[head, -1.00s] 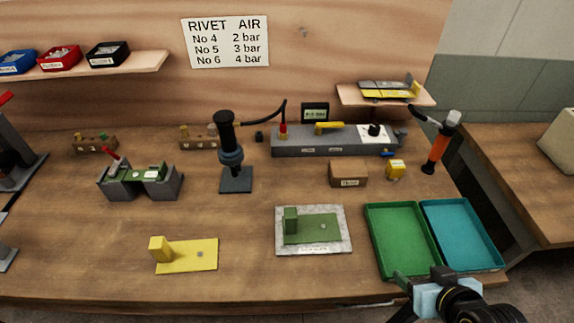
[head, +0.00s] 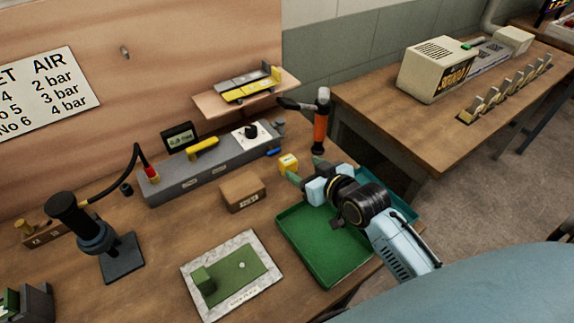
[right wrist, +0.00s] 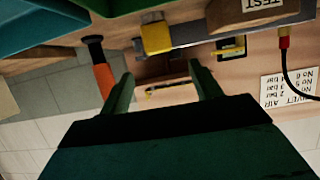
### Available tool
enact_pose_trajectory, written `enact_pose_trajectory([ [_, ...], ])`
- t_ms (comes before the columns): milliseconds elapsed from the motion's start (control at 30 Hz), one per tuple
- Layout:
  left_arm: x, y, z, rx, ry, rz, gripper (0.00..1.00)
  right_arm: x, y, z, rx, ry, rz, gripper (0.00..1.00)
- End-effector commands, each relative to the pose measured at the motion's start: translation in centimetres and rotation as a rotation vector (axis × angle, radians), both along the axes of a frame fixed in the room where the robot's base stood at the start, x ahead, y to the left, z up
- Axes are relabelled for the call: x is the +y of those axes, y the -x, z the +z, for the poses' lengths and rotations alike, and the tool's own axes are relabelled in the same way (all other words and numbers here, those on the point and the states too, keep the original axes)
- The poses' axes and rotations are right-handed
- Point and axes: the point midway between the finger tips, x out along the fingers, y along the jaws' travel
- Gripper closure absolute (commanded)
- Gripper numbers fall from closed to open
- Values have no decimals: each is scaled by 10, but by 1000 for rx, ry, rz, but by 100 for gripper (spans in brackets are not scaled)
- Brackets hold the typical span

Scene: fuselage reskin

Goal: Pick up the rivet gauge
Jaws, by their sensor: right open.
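No label in view names the rivet gauge, so I cannot tell which thing it is. A small yellow block (head: 288,163) stands on the bench left of the orange-handled hammer. My right gripper (head: 307,171) is open over the far end of the trays, close to that block. In the right wrist view the open green fingers (right wrist: 162,72) have nothing between them that they touch. The yellow block (right wrist: 156,38) shows beyond their tips. Grey and yellow flat pieces (head: 248,86) lie on a small wooden shelf (head: 212,107). My left gripper is out of view.
The green tray (head: 322,268) and the teal tray (head: 404,212) lie under my right arm. The hammer (head: 321,125) stands upright near the gripper.

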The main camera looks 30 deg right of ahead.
Motion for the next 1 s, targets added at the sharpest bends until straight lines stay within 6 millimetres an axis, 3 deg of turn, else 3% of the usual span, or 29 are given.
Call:
enact_pose_trajectory([
  [100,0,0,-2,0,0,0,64,3,-18,-8,-1,-1,0,36],
  [367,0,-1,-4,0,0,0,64,5,-34,-16,1,-1,1,36],
  [633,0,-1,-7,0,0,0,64,10,-65,-33,0,0,1,36],
  [1000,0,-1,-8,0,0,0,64,11,-73,-36,1,0,1,38],
])
